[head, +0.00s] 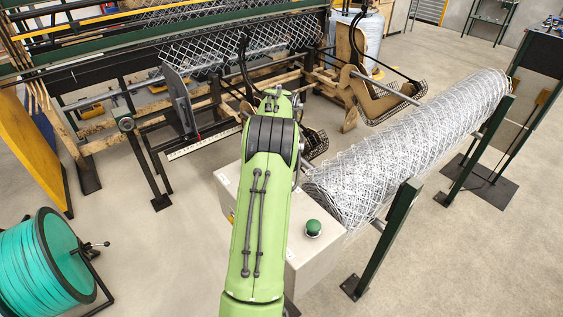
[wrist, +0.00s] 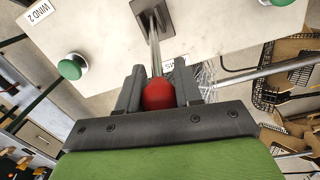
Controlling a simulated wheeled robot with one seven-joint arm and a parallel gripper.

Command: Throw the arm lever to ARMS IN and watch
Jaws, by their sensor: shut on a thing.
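In the wrist view, the arm lever has a red ball knob (wrist: 158,94) on a thin metal shaft (wrist: 154,45). The shaft runs to a dark plate (wrist: 153,17) on the pale control box (wrist: 215,30). My gripper (wrist: 160,82) is shut on the red knob, with one finger on each side of it. A label beside the knob is mostly hidden; only "MS" shows. In the head view, my green arm hides the lever and my gripper. The control box (head: 305,262) shows there beside my arm.
A green button (head: 313,228) sits on the box; the wrist view shows a "WIND 2" label (wrist: 38,12). A wire mesh roll (head: 410,140) lies at right on green stands. Brown curved pieces (head: 350,65) with mesh stand behind. A teal reel (head: 45,265) is front left.

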